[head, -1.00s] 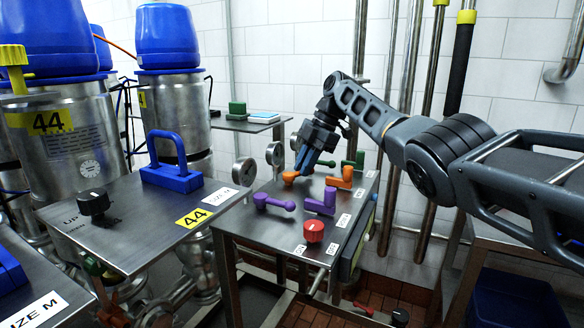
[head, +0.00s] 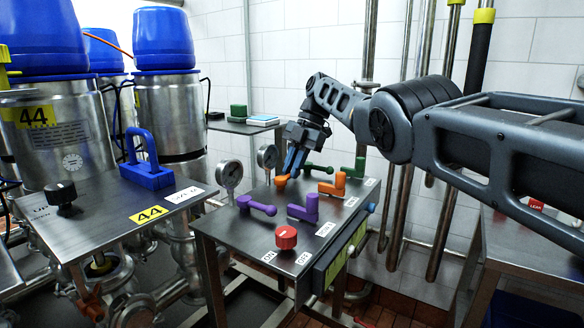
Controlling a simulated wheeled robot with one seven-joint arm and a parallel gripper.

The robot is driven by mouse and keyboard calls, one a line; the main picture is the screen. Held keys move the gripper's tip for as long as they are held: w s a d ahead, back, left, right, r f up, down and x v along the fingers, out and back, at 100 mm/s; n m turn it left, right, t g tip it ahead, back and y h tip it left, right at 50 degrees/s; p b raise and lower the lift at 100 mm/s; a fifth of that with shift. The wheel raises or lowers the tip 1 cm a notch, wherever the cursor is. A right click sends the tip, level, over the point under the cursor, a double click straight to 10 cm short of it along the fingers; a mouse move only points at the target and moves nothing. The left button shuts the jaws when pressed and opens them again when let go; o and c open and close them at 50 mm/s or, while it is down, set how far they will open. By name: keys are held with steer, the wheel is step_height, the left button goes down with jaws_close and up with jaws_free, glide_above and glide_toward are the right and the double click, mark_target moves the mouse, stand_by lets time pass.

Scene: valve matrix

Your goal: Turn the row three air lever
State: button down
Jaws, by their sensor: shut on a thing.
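The steel valve panel (head: 237,240) carries rows of coloured levers. The left orange lever (head: 281,182) is at my gripper (head: 288,174), whose blue fingers point down and are shut on it. The fingers and wrist hide part of this lever, so its exact angle is unclear. The right orange lever (head: 334,187) stands apart from my gripper, in the same row. I cannot read which label names the air lever.
Purple levers (head: 257,205) (head: 303,209) and a red knob (head: 286,237) sit nearer. Green levers (head: 318,170) (head: 360,169) sit beyond. Gauges (head: 229,175) line the panel's left edge. A side table with a blue handle (head: 147,170) stands left. Pipes (head: 400,185) run behind.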

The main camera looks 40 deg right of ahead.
stand_by(0.3)
steer(key=c, duration=1.1)
jaws_free()
steer(key=shift+r, duration=0.1)
